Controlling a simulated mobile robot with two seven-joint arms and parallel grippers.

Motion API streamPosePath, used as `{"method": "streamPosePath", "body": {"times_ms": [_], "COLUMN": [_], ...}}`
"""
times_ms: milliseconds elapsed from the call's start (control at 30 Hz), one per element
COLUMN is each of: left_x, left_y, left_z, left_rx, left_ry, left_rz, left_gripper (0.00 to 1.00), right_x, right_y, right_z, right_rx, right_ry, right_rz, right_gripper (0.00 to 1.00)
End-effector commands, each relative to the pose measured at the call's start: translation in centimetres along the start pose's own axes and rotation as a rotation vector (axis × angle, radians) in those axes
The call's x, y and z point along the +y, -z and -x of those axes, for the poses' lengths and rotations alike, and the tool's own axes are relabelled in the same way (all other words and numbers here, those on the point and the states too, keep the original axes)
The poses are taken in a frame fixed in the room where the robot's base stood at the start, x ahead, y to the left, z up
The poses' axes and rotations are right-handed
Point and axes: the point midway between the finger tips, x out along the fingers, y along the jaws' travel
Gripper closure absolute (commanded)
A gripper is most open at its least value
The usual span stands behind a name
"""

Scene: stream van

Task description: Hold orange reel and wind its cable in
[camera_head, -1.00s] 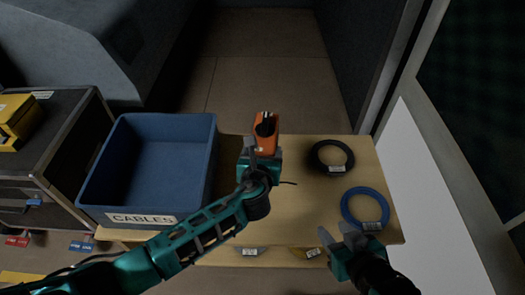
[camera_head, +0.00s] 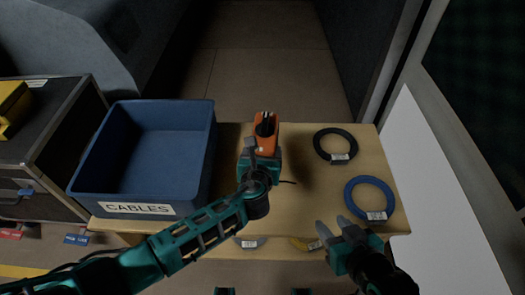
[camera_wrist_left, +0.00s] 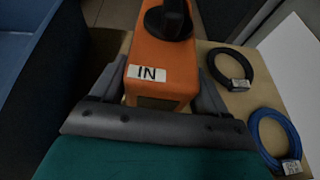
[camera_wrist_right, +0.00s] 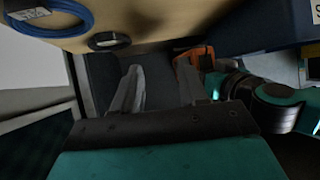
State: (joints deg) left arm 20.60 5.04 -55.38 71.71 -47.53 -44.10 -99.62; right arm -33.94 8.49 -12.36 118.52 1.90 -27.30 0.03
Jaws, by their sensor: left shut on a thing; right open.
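The orange reel (camera_head: 265,146) stands at the back of the wooden table, with a black knob (camera_head: 265,127) on it. In the left wrist view the orange reel (camera_wrist_left: 150,81) carries a white label reading IN, below the black knob (camera_wrist_left: 168,19). My left gripper (camera_head: 262,157) is shut on the reel, one finger on each side of it. My right gripper (camera_head: 331,226) is open and empty over the table's front right edge. The right wrist view shows the reel (camera_wrist_right: 194,72) beyond its spread fingers (camera_wrist_right: 162,85).
A blue crate labelled CABLES (camera_head: 140,209) stands at the left of the table (camera_head: 310,190). A black cable coil (camera_head: 318,145) and a blue cable coil (camera_head: 347,200) lie at the right. A dark case (camera_head: 55,140) with a yellow thing on it stands at far left.

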Motion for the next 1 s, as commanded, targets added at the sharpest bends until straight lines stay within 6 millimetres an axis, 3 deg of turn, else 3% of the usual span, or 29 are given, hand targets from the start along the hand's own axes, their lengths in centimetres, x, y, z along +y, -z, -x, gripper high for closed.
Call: {"method": "streamPosePath", "body": {"times_ms": [533,1000], "left_x": [-0.1,-0.1], "left_y": [3.0,5.6], "left_z": [-1.4,-2.4], "left_rx": [-0.004,-0.004], "left_ry": [0.001,0.001], "left_rz": [0.000,-0.001], "left_gripper": [0.62,0.62], "right_x": [0.1,-0.3], "right_y": [-2.3,-2.8], "right_z": [-1.5,-2.4], "right_rx": [-0.006,-0.002], "right_ry": [0.001,0.016], "right_rz": [0.000,0.000], "right_gripper": [0.57,0.57]}}
